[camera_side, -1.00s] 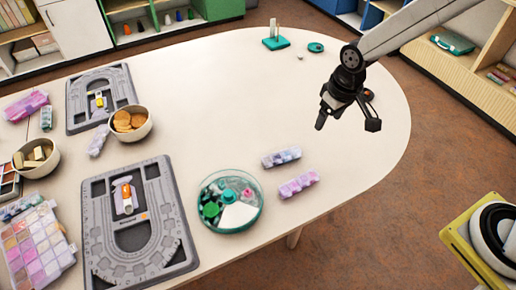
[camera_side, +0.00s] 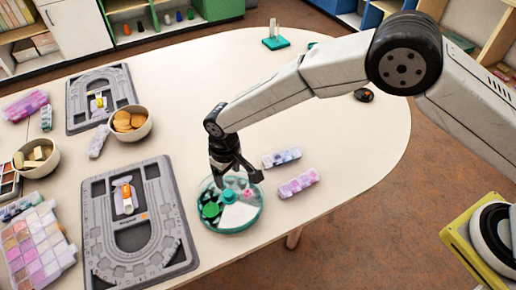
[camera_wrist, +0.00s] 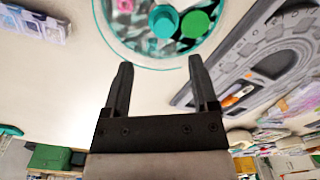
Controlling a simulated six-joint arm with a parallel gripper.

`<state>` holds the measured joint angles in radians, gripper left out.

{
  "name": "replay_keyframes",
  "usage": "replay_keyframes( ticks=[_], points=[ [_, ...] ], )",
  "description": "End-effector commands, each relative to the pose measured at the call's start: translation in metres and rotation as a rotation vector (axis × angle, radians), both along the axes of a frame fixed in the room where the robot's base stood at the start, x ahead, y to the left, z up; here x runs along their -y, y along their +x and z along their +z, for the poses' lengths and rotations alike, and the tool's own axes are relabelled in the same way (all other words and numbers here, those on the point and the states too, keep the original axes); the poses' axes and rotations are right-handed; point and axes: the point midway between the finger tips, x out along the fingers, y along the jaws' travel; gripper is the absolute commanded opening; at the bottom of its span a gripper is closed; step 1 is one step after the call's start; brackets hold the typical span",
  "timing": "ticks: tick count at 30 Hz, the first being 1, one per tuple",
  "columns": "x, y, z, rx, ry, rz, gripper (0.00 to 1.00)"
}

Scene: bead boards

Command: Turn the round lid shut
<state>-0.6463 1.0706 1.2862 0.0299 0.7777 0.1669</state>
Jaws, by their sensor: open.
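The round container (camera_side: 232,219) with a clear lid and teal rim stands on the table in the side view. A teal knob (camera_side: 229,196) sits at the middle of the lid, with a green round piece (camera_side: 210,210) beside it. In the wrist view the lid (camera_wrist: 125,50) is at the top, with the teal knob (camera_wrist: 164,21) and the green piece (camera_wrist: 195,24). My gripper (camera_side: 237,184) is open, its fingers pointing down just above the far side of the lid. In the wrist view my gripper's fingertips (camera_wrist: 160,62) are apart with nothing between them.
A grey bead board (camera_side: 180,262) lies left of the container, another (camera_side: 75,118) farther back. Two bead boxes (camera_side: 282,157) (camera_side: 298,184) lie to the right. Bowls (camera_side: 131,122) (camera_side: 36,158) stand at the left.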

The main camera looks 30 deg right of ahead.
Motion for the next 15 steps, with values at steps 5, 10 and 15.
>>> replay_keyframes(
  ticks=[5, 10, 15],
  points=[
    [-0.006, -0.001, -0.004, -0.003, -0.002, 0.006, 0.76],
    [-0.005, -0.002, -0.005, -0.003, -0.002, 0.006, 0.76],
    [-0.005, -0.002, -0.014, -0.004, -0.002, 0.006, 0.76]
  ],
)
